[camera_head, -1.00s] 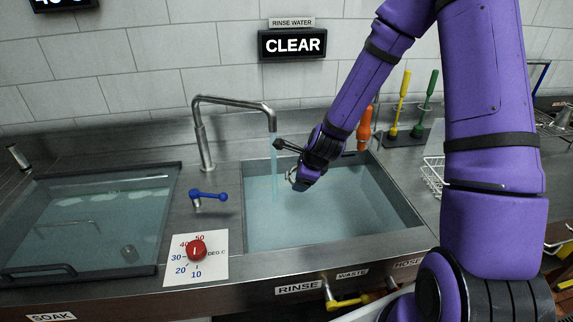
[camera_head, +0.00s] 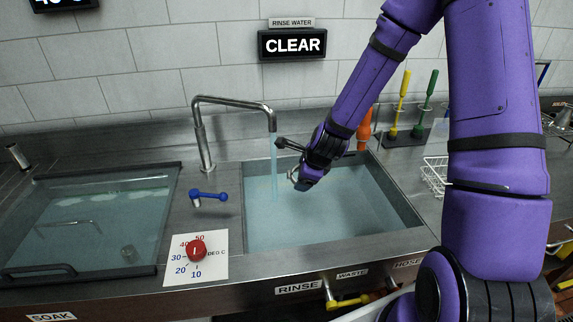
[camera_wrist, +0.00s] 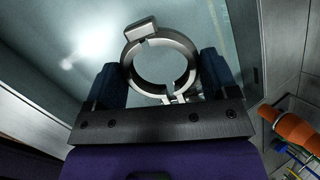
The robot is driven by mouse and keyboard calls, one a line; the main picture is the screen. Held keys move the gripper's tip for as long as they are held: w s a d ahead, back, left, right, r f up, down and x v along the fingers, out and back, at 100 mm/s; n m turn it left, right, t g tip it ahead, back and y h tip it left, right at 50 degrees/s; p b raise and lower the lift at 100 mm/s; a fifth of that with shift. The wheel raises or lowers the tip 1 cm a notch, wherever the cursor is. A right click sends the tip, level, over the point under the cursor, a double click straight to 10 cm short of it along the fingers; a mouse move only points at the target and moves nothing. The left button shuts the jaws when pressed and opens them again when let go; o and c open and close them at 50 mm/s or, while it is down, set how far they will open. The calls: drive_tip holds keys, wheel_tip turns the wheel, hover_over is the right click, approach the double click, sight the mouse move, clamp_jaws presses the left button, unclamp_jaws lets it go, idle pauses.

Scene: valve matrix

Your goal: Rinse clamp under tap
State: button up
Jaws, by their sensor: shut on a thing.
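My gripper (camera_head: 304,160) is over the right-hand rinse basin (camera_head: 330,205), beside the tap (camera_head: 236,102). In the wrist view my gripper (camera_wrist: 160,90) is shut on the clamp (camera_wrist: 187,55), a metal ring with a small block on its rim. In the head view a bit of the clamp (camera_head: 292,174) shows below my gripper, mostly hidden by it. The tap is running. Its thin bluish stream (camera_head: 274,165) falls into the basin just left of my gripper. I cannot tell whether the stream touches the clamp.
A sign (camera_head: 292,44) above reads CLEAR. The covered soak basin (camera_head: 90,220) is at left. A blue lever (camera_head: 208,195) and a red dial (camera_head: 196,251) sit between the basins. An orange tool (camera_head: 365,130) and upright yellow (camera_head: 399,105) and green (camera_head: 426,105) brushes stand behind at right.

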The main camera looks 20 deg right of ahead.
drive_tip(key=shift+s+d+r, duration=0.3)
drive_tip(key=shift+s+r, duration=0.5)
drive_tip(key=shift+s, duration=0.2)
drive_tip(key=shift+s+d+r, duration=0.25)
drive_tip(key=shift+s+r, duration=0.55)
drive_tip(key=shift+s, duration=0.2)
